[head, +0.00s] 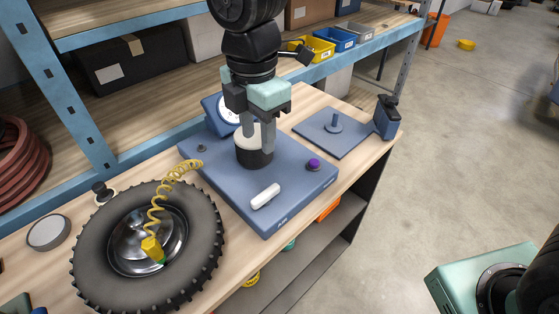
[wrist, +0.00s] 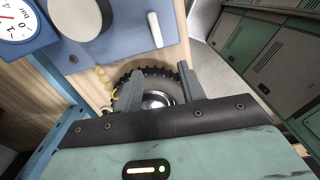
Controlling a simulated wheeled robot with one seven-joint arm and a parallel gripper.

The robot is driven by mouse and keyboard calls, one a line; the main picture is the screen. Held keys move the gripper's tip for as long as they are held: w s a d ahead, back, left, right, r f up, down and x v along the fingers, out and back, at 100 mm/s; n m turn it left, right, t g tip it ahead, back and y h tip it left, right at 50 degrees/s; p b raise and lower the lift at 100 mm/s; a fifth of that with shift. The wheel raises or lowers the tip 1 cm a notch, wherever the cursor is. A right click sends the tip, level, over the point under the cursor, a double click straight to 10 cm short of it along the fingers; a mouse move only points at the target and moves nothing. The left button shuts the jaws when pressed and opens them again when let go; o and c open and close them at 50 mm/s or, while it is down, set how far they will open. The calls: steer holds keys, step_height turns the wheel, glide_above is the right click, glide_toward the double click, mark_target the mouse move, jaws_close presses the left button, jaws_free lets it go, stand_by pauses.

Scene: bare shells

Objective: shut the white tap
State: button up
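A white bar-shaped handle (head: 265,196), which looks like the tap's lever, lies on the front of a blue panel box (head: 300,187). It also shows near the top of the wrist view (wrist: 155,30). A black cylinder (head: 254,158) with a white top stands behind it on the panel; it also shows in the wrist view (wrist: 82,15). My gripper (head: 258,140) points down and overlaps the cylinder in the head view. In the wrist view its fingers (wrist: 158,84) are apart with nothing held between them. The white handle is outside them.
A tyre (head: 88,235) with a coiled yellow hose (head: 158,205) lies left of the panel. A gauge (head: 229,109) stands behind my gripper. A purple knob (head: 313,165) is on the panel's right. A blue plate (head: 345,140) with a peg lies farther right.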

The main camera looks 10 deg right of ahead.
steer(key=p, duration=0.4)
glide_toward(263, 195)
step_height(263, 195, down, 9)
steer(key=shift+r, duration=0.2)
steer(key=shift+c, duration=0.3)
jaws_close()
